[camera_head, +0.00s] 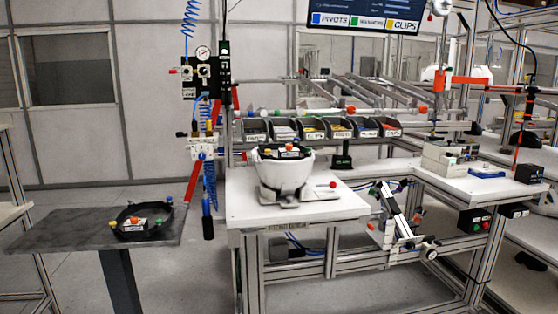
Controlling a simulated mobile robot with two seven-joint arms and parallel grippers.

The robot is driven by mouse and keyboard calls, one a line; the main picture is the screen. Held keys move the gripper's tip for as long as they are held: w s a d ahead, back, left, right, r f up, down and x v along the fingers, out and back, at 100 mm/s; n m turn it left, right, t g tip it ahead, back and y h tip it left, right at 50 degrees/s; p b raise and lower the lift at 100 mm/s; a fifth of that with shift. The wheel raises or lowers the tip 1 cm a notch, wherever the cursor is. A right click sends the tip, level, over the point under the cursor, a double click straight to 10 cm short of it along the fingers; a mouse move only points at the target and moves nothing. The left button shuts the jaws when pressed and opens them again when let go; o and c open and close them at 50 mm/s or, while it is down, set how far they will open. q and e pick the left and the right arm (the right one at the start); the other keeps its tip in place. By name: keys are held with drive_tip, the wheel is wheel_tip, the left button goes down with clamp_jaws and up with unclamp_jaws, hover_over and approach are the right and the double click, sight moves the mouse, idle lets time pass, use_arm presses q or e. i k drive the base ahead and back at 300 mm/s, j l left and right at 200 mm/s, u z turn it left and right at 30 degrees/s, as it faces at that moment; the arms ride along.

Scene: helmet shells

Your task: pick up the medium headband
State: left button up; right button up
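A black ring-shaped headband (166,224) with orange, yellow, green and blue parts lies on the dark grey side table (60,235) at the left. A small white label shows in its middle, too small to read. A second black piece with coloured parts (268,152), perhaps another headband, sits in the top of a white helmet shell (285,172) on the white workbench. I cannot tell the size of either from this view. Neither of my grippers can be made out in the head view. Nothing is seen touching the headband on the side table.
The white workbench (245,205) stands right of the side table. Several bins (284,130) line its back. A blue-handled tool (207,218) hangs between the tables near the side table's right edge. A jointed black-and-white device (397,212) is at the bench's right. Floor in front is clear.

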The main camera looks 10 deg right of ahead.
sight(284, 155)
drive_tip(key=i+z, duration=0.1)
drive_tip(key=i, duration=0.9)
